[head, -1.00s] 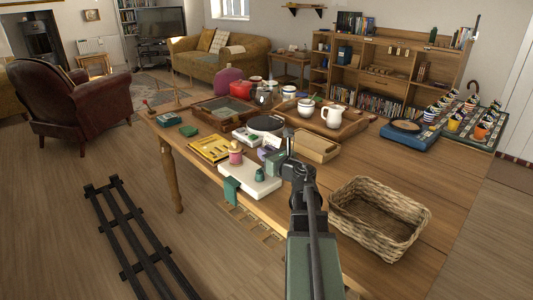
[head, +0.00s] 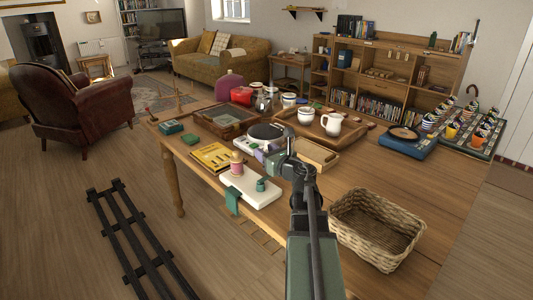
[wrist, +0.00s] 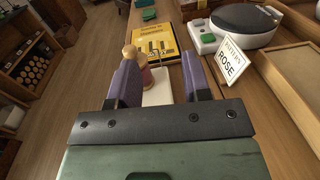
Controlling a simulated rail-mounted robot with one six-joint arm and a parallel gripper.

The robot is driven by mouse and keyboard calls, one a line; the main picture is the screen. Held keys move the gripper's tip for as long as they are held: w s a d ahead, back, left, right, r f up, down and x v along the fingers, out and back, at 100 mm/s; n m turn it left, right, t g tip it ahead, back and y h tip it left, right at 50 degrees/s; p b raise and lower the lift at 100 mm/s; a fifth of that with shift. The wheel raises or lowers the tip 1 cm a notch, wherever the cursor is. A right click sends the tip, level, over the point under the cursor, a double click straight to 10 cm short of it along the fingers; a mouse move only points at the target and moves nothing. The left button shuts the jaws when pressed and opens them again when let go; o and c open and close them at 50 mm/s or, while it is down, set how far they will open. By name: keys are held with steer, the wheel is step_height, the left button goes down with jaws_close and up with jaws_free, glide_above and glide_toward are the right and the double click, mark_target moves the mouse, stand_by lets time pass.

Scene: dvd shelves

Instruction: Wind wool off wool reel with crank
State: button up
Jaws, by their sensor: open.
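The wool reel (head: 237,163), pink with a pale wooden knob on top, stands upright on a white board (head: 262,196) near the table's front edge. A small green piece (head: 261,185) also stands on the board; I cannot tell whether it is the crank. My gripper (head: 264,153) is over the table behind the board, with its purple fingers spread. In the wrist view the reel (wrist: 143,70) shows beyond and partly behind the left finger. The gripper (wrist: 160,72) is open and nothing is held.
A yellow book (head: 211,157) lies left of the board. A card reading ROSE (wrist: 231,58) stands right of the fingers. A wicker basket (head: 350,231) is at right, with clear tabletop beyond.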

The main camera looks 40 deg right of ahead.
step_height(320, 180, up, 16)
steer(key=p, duration=1.4)
steer(key=shift+f, duration=0.15)
